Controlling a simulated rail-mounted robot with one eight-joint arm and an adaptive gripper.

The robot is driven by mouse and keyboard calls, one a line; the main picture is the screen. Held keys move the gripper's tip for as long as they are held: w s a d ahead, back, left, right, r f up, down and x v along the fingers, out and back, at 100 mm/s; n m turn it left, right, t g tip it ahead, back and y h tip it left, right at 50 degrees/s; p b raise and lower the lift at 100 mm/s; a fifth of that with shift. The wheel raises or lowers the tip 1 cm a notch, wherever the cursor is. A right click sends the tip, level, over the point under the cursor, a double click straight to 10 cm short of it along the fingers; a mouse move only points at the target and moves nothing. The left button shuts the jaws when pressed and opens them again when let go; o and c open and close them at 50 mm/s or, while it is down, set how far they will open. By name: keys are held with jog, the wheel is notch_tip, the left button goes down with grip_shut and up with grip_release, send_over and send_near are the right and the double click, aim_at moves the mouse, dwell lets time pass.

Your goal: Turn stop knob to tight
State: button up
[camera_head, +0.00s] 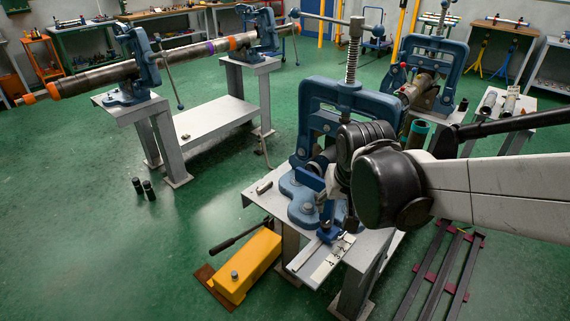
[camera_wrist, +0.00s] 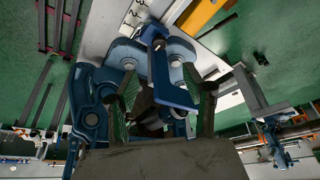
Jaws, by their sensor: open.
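A blue pipe vise (camera_head: 310,110) stands on a grey metal stand in the head view. At its front a blue length stop (camera_head: 328,233) sits by a white numbered scale (camera_head: 330,262). In the wrist view the blue stop bracket (camera_wrist: 172,88) lies between the fingers of my gripper (camera_wrist: 160,92), and the scale (camera_wrist: 127,18) is beyond it. My gripper is open, with one finger on each side of the bracket. Dark parts between the fingers are shadowed, so I cannot make out the stop knob or any contact. In the head view my wrist hides much of the gripper.
A yellow unit (camera_head: 248,265) with a black lever lies on the floor left of the stand. Dark metal rails (camera_head: 440,270) lie on the floor to the right. A long pipe (camera_head: 180,55) rests in two vises at the back left.

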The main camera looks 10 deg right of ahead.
aim_at(326, 224)
jog(key=b+x, duration=0.3)
jog(key=x, duration=1)
jog(key=shift+f+b, duration=0.35)
jog(key=c, duration=1.1)
jog(key=shift+c, duration=0.2)
jog(key=m+h, duration=0.1)
jog(key=m, duration=0.1)
jog(key=m+h+b, duration=0.1)
jog(key=m, duration=0.2)
jog(key=shift+w+a+m+g, duration=0.1)
jog(key=shift+m+g, duration=0.2)
jog(key=shift+g, duration=0.1)
jog(key=m+g+h+b, duration=0.1)
jog(key=m, duration=0.3)
jog(key=shift+w+m, duration=0.1)
jog(key=shift+m, duration=0.2)
